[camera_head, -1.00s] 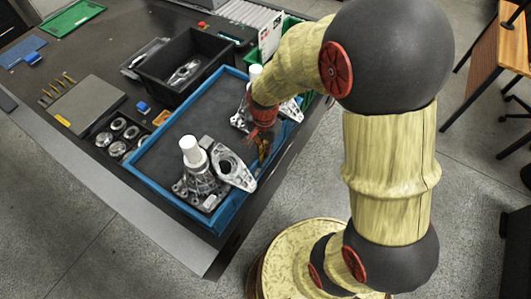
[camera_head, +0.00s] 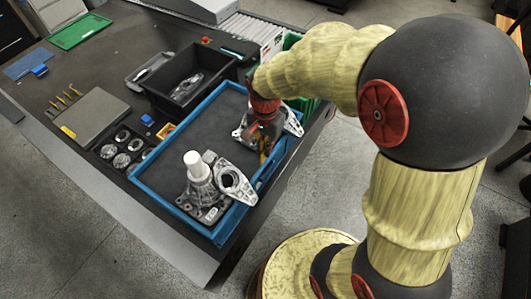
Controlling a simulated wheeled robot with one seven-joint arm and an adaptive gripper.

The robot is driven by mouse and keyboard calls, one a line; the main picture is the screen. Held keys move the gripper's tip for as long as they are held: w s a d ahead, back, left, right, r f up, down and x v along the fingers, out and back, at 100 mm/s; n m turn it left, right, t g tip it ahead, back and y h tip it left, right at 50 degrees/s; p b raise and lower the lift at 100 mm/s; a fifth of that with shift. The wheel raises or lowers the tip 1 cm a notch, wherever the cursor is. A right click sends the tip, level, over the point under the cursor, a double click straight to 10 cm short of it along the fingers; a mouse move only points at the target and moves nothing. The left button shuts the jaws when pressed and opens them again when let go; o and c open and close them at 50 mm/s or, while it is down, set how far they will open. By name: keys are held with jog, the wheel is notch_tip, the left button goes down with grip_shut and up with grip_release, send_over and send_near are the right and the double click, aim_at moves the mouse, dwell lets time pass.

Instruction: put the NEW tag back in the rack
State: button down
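My gripper (camera_head: 264,140) points down at the far right part of the blue-rimmed tray (camera_head: 148,188), beside a grey metal casting (camera_head: 243,132). My wrist and arm hide part of it, and I cannot tell whether its fingers are open or hold anything. A small yellow patch shows by the fingers. I cannot make out a tag marked NEW. A white card with green and red marks (camera_head: 271,43) stands upright behind my wrist, by a green container (camera_head: 291,41); whether this is the rack is not clear.
A second casting with a white cylinder (camera_head: 194,165) stands at the tray's near end. A black bin (camera_head: 188,78) lies behind the tray. A grey plate (camera_head: 91,115) and a holder of round metal parts (camera_head: 122,142) are to the left. The tray's middle is clear.

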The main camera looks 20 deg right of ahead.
jog(key=shift+r+p, duration=1.75)
jog(key=shift+r, duration=0.55)
